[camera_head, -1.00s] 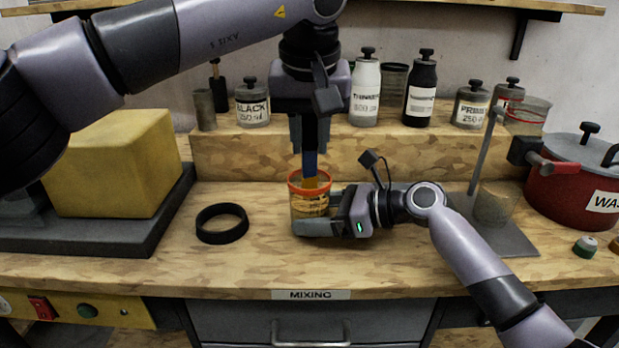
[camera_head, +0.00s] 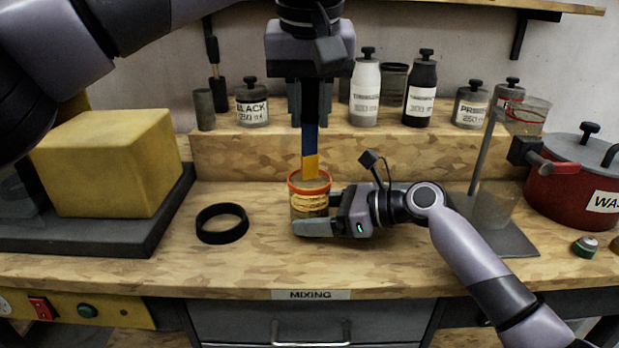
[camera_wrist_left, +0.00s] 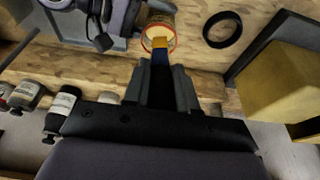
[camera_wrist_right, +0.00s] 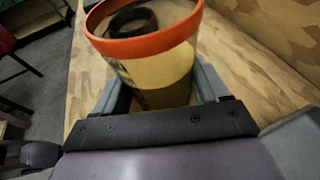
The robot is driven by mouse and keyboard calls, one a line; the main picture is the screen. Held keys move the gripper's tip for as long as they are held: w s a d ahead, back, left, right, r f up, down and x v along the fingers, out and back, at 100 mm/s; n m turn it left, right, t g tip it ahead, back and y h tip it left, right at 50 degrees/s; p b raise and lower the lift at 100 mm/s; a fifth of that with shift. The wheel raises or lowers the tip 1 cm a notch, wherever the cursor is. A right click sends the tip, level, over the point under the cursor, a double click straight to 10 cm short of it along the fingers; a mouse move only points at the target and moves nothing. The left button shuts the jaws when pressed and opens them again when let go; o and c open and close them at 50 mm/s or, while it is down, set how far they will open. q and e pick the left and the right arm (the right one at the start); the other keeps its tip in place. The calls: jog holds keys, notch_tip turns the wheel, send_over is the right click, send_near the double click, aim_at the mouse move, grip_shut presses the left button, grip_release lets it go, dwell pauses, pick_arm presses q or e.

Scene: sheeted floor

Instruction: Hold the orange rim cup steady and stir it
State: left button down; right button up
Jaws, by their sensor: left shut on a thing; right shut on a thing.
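The orange rim cup (camera_head: 310,200) stands upright on the bench, clear-walled with tan contents low inside. My right gripper (camera_head: 312,222) is shut around its lower body from the right; the right wrist view also shows the cup (camera_wrist_right: 150,65) between the fingers. My left gripper (camera_head: 309,108) is above the cup, pointing down, shut on a stirring stick (camera_head: 310,150) with a dark blue upper part and a yellow-orange lower end. The stick's lower end is at the cup's mouth; its very tip is hard to tell. The left wrist view shows the stick (camera_wrist_left: 159,50) over the cup.
A black ring (camera_head: 222,223) lies left of the cup. A yellow block (camera_head: 105,160) on a dark slab stands farther left. Labelled bottles and jars (camera_head: 365,88) line the raised shelf behind. A red pot (camera_head: 570,185) and metal stand (camera_head: 484,160) are at right.

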pick_arm(q)
jog(key=shift+r, duration=0.1)
jog(key=shift+r, duration=1.95)
